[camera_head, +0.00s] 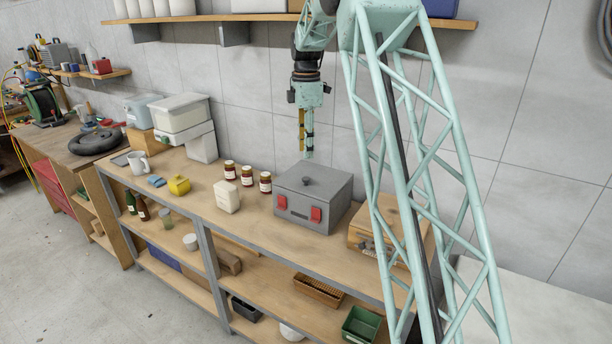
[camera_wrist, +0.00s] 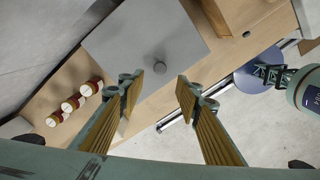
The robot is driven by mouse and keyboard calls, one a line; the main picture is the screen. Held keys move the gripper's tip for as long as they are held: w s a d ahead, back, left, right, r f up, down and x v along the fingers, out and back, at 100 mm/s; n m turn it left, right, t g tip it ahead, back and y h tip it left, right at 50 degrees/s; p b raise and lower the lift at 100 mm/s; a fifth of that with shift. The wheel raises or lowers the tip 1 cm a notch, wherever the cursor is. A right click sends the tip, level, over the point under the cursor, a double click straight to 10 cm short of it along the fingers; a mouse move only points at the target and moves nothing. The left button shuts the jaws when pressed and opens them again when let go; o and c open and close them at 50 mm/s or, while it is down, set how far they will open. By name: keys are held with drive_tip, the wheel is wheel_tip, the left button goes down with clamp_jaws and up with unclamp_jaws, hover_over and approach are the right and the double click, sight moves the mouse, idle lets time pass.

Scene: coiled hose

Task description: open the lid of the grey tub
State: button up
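The grey tub (camera_head: 298,207) stands on the wooden shelf top, with its flat grey lid (camera_head: 325,188) lying closed on it. A small round knob (camera_head: 307,181) sits in the middle of the lid; the knob also shows in the wrist view (camera_wrist: 159,67). Two red latches (camera_head: 315,214) are on the tub's front face; whether they are fastened is unclear. My gripper (camera_head: 305,154) points down above the lid, apart from the knob. In the wrist view my gripper (camera_wrist: 158,80) is open and empty, its yellow-padded fingers to either side of the knob.
Several red jars, including one jar (camera_head: 265,182), stand left of the tub. A white carton (camera_head: 227,196) is farther left. A wooden box (camera_head: 372,232) stands close on the right, partly behind my arm. A wall shelf (camera_head: 200,18) runs above; the wall is behind.

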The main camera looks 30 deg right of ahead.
sight(306, 178)
drive_tip(key=shift+f, duration=5.5)
drive_tip(key=shift+r, duration=0.1)
clamp_jaws()
